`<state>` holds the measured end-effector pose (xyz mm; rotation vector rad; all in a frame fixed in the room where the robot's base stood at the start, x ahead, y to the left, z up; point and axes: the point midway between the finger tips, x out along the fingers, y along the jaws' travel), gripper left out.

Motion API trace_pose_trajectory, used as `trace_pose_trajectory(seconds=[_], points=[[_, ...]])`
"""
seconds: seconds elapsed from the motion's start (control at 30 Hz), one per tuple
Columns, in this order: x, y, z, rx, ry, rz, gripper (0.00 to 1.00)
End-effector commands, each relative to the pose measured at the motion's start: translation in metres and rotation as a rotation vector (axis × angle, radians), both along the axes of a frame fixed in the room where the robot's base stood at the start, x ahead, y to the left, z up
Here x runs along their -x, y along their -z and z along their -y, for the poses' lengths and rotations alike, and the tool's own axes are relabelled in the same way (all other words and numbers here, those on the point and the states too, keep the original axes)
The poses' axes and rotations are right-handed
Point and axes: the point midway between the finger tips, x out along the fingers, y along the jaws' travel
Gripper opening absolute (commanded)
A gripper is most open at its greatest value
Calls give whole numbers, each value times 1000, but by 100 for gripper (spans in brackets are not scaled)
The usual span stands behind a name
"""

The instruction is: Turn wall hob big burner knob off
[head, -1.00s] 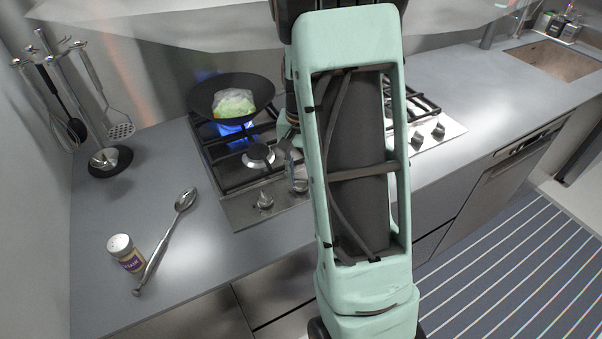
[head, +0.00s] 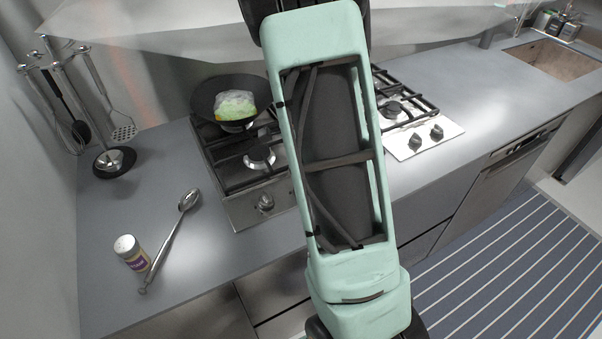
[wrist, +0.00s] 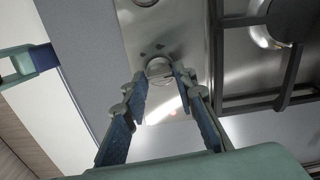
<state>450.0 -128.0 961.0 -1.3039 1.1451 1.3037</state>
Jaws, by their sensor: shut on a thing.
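The wall hob (head: 232,216) is the left hob, with black grates and a dark pan (head: 205,100) over its rear big burner (head: 235,127). No flame shows under the pan. One of its knobs (head: 265,203) shows at the front left; my arm hides the area to its right. In the wrist view my gripper (wrist: 159,77) has its fingertips on both sides of a round metal knob (wrist: 160,68), shut on it. Another knob (wrist: 145,2) shows at the top edge. The gripper is hidden behind my arm in the head view.
A spoon (head: 174,235) and a shaker (head: 130,252) lie and stand on the counter at left. A utensil stand (head: 115,161) is by the wall. A second hob (head: 425,145) with two knobs is right of my arm.

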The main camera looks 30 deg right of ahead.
Motion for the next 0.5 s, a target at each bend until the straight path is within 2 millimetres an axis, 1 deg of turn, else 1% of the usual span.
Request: trace_pose_trajectory(seconds=[0.2,0.5], points=[[0,-1,0,1,79,0,1],[0,0,0,0,113,0,1]])
